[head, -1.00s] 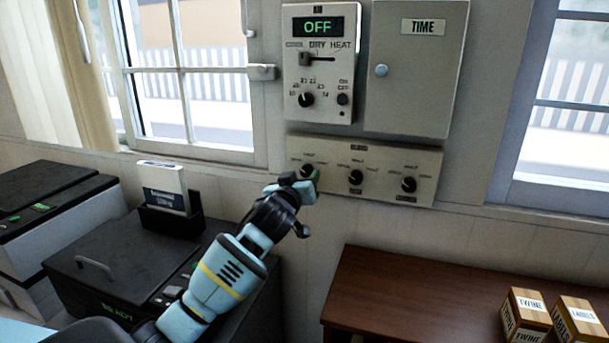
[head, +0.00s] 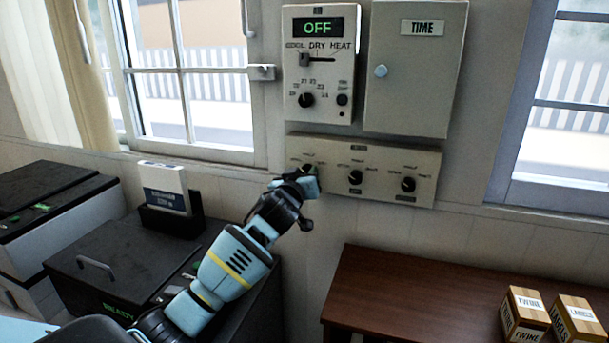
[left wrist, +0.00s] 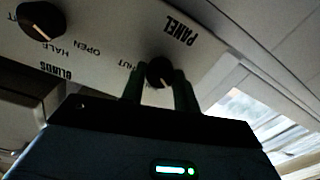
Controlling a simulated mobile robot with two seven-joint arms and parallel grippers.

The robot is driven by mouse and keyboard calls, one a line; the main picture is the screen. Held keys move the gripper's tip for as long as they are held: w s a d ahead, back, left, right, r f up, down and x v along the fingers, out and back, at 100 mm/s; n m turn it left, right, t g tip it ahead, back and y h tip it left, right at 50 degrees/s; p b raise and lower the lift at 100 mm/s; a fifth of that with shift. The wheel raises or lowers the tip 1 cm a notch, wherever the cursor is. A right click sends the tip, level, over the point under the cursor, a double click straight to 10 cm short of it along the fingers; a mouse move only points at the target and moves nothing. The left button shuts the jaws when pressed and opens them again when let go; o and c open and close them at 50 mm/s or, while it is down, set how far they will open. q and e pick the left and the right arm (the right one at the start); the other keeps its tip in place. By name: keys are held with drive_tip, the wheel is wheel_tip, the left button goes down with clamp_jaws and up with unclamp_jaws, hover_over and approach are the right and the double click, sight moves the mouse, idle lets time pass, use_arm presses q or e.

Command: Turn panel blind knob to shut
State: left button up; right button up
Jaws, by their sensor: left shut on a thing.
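The panel blind knob (head: 309,167) is the leftmost of three black knobs on the beige blinds plate (head: 345,148), partly hidden by my gripper in the head view. My left gripper (head: 306,182) is at it, shut on it. In the left wrist view, the knob (left wrist: 160,71) sits between the two dark fingers of my left gripper (left wrist: 160,82), below the upside-down word PANEL. The word SHUT, partly covered, shows to the knob's left. A white mark shows on the knob, but its exact setting is hard to tell. My right gripper is not in view.
The middle knob (head: 355,177) and right knob (head: 408,184) stand clear of my gripper. Above are a control unit reading OFF (head: 318,70) and a TIME box (head: 412,80). A black printer-like machine (head: 120,255) stands below left, a brown table (head: 400,290) below right.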

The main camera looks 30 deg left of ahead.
use_arm(q)
drive_tip(key=shift+m, duration=0.3)
drive_tip(key=m, duration=2.3)
drive_tip(key=shift+f+t, duration=0.1)
drive_tip(key=shift+t, duration=0.2)
drive_tip(key=shift+m, duration=0.5)
drive_tip(key=o, duration=1)
drive_tip(key=shift+c, duration=0.2)
drive_tip(key=shift+h, duration=0.3)
